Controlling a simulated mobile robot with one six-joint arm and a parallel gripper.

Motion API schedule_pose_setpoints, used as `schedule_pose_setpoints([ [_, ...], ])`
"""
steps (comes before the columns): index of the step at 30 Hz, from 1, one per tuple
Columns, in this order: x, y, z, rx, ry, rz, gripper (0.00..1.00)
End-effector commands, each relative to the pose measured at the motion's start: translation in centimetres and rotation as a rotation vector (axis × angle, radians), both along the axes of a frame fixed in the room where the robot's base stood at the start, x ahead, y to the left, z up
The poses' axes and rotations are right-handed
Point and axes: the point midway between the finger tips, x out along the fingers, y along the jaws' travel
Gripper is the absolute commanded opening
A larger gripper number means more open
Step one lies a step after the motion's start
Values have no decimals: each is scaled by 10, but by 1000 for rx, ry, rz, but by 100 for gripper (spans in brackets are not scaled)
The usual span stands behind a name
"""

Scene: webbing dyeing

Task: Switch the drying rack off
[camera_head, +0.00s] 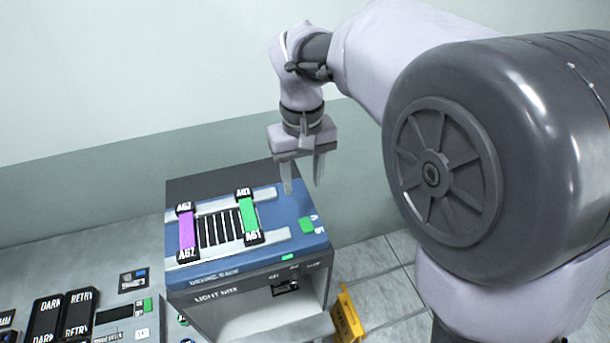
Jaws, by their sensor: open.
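The drying rack (290,236) is a blue-topped unit with grey rails, marked "DRYING RACK" on its front edge. A magenta strip (187,229) tagged AG2 and a green strip (249,215) tagged AG1 lie across the rails, on either side of a dark slotted grille (220,228). The gap below the fingertips is hard to judge.
Below the rack is a grey housing marked "LIGHT BOX" (215,296) with an open recess. Dark cases marked DARK (45,318) and RETRY (80,312) lie at lower left. A yellow floor sign (346,318) stands at right. My arm hides much of the right side.

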Motion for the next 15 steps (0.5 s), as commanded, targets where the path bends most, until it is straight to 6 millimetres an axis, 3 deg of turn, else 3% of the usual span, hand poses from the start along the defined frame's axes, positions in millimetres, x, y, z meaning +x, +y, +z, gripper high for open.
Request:
schedule_pose_setpoints([
  [1, -1, -1, -17, -2, 6, -1, 45],
  [6, -1, -1, -67, 0, 4, -2, 45],
  [10, -1, -1, -95, 0, 2, -3, 45],
  [15, 0, -1, -114, 1, 0, -3, 45],
])
